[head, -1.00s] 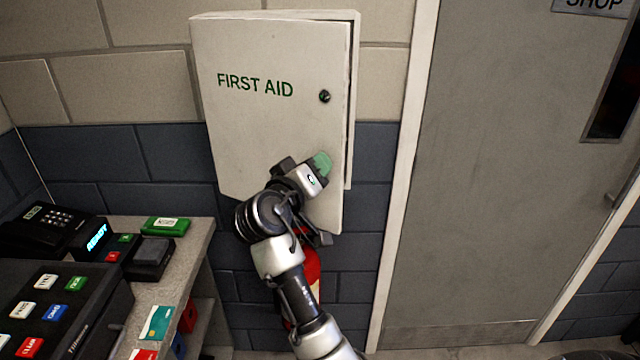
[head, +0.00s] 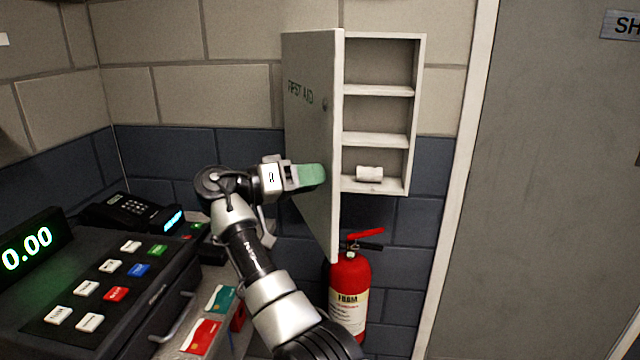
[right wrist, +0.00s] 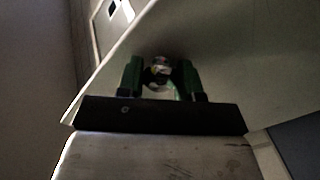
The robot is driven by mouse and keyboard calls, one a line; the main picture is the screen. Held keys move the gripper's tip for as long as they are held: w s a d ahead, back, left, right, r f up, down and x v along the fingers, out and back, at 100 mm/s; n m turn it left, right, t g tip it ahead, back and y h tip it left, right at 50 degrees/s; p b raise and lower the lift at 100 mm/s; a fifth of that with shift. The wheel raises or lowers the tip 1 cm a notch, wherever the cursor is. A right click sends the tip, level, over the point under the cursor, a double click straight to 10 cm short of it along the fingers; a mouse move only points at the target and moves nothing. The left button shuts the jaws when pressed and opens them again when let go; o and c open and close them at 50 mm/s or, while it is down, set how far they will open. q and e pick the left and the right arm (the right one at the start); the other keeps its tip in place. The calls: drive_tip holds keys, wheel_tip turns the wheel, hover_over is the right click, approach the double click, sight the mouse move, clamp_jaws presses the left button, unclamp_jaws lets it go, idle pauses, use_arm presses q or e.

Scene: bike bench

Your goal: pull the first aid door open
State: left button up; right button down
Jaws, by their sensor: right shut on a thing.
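The first aid door (head: 305,130) is white with green lettering and stands swung well out from the white wall cabinet (head: 385,138), whose shelves are exposed. A small dark lock (head: 325,104) shows on the door's face. My right gripper (head: 312,175) has its green-padded fingers against the door's outer face. In the right wrist view the right gripper (right wrist: 160,82) is shut on a small rounded knob (right wrist: 160,70) on the door, dim and partly hidden by the fingers. My left gripper is not in view.
A white roll (head: 369,173) lies on the cabinet's bottom shelf. A red fire extinguisher (head: 349,290) stands below the door. A cash register (head: 110,290) and a phone (head: 130,210) are at the left. A grey door (head: 560,200) is at the right.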

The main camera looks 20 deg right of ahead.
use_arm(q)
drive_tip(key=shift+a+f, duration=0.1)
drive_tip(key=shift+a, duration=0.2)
use_arm(e)
drive_tip(key=shift+a+g, duration=0.3)
drive_tip(key=shift+a, duration=0.1)
drive_tip(key=c, duration=0.7)
unclamp_jaws()
drive_tip(key=shift+c, duration=0.2)
drive_tip(key=shift+w, duration=0.1)
